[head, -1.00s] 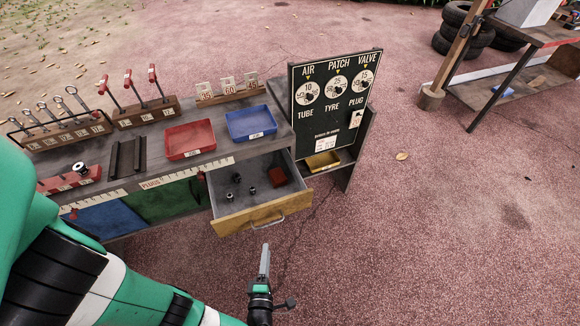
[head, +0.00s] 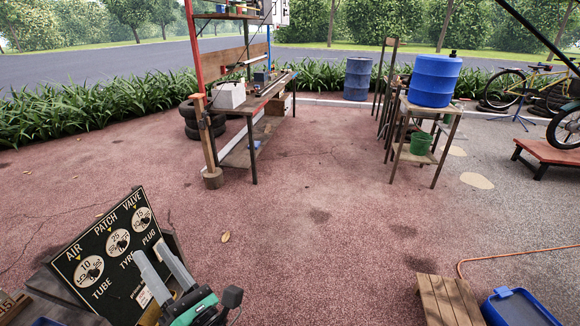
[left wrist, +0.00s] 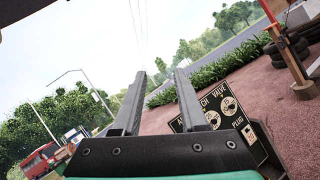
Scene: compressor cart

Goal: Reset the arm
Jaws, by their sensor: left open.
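My left gripper (head: 160,262) is at the lower left of the head view, in front of the black dial board. Its two grey fingers point up and stand apart, with nothing between them. In the left wrist view the open fingers (left wrist: 157,90) point toward the sky and trees, also empty. My right gripper is in neither view.
The black board (head: 108,250) with AIR, PATCH and VALVE dials is close by the left gripper. A wooden workbench (head: 262,105) and a blue barrel on a stand (head: 433,80) stand farther back. A wooden crate (head: 448,300) and blue bin (head: 518,308) are at lower right. The middle pavement is clear.

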